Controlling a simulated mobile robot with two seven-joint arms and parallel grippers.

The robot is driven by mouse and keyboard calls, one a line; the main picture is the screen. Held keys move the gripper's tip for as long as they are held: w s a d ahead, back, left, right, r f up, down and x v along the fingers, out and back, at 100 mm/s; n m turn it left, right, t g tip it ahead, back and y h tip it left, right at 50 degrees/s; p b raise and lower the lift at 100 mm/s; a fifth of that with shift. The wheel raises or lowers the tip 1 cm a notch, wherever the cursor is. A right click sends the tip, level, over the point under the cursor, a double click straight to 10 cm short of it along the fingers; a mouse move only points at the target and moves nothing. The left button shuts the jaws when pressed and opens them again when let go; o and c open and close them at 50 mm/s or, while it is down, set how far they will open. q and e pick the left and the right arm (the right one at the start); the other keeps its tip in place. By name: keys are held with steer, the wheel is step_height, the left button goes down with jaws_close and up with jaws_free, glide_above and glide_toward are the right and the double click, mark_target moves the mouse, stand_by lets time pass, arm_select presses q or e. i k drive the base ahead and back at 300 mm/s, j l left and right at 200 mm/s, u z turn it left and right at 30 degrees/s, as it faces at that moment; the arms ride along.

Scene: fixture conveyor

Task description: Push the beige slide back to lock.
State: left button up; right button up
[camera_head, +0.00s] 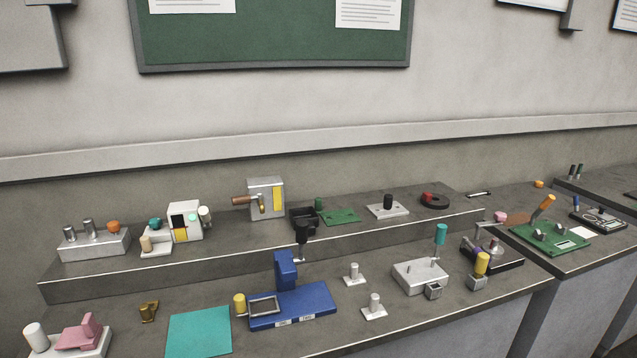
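A small beige upright peg (147,243) stands at the front left of a pale fixture (185,222) on the raised back shelf, left of centre. It is the beige part I can make out; whether it is the slide's handle I cannot tell. The fixture has a white block with a dark window, a yellow patch, a teal knob (155,224) and a pale round knob (205,215) on its right side. The slide's track and lock are too small to tell. Neither of my grippers is in view.
A grey block with metal posts and an orange knob (94,244) stands left of the fixture. A grey box with a brown handle (266,199) stands to its right. In front, lower down, are a teal mat (199,332), a brass piece (149,311) and a blue press (292,305).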

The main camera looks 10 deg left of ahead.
mark_target(145, 242)
steer(key=u, duration=1.25)
